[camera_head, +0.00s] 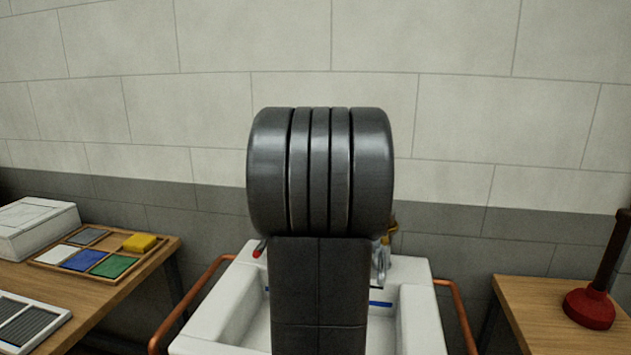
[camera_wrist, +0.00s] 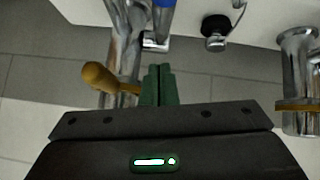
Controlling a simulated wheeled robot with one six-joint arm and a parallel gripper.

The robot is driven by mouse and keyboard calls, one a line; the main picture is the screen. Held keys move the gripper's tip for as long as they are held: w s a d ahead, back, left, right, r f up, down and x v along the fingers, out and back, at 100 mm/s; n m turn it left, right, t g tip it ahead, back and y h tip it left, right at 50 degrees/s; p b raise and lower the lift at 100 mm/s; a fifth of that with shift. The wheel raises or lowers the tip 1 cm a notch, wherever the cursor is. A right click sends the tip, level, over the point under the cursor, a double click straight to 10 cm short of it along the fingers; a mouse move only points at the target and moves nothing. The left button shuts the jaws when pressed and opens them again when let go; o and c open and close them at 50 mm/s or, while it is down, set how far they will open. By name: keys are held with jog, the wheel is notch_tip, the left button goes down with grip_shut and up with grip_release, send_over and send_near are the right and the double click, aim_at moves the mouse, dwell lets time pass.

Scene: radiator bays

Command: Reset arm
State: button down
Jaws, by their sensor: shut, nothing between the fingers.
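My gripper (camera_wrist: 158,72) shows in the wrist view with its two dark green fingers together and nothing between them. A tan rounded knob (camera_wrist: 100,76) on a short stem is just left of the fingertips, on a chrome fitting (camera_wrist: 124,35). The stem ends beside the fingers; I cannot tell whether they touch. In the head view my own dark arm fills the middle and hides my gripper and much of the white basin (camera_head: 415,315) behind it.
Copper rails (camera_head: 462,318) flank the basin. A left bench holds a tray (camera_head: 60,270) of coloured pads and a white box (camera_head: 35,228). A red plunger (camera_head: 590,305) stands on the right bench (camera_head: 520,300). The wrist view shows a black plug (camera_wrist: 215,27) and a chrome pipe (camera_wrist: 298,75).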

jog(key=shift+w+d+r+g+p, duration=0.15)
jog(key=shift+w+r+g+p, duration=0.55)
jog(key=shift+p, duration=3.35)
jog(key=shift+g+y+p, duration=0.3)
jog(key=shift+p, duration=0.35)
jog(key=shift+f, duration=0.2)
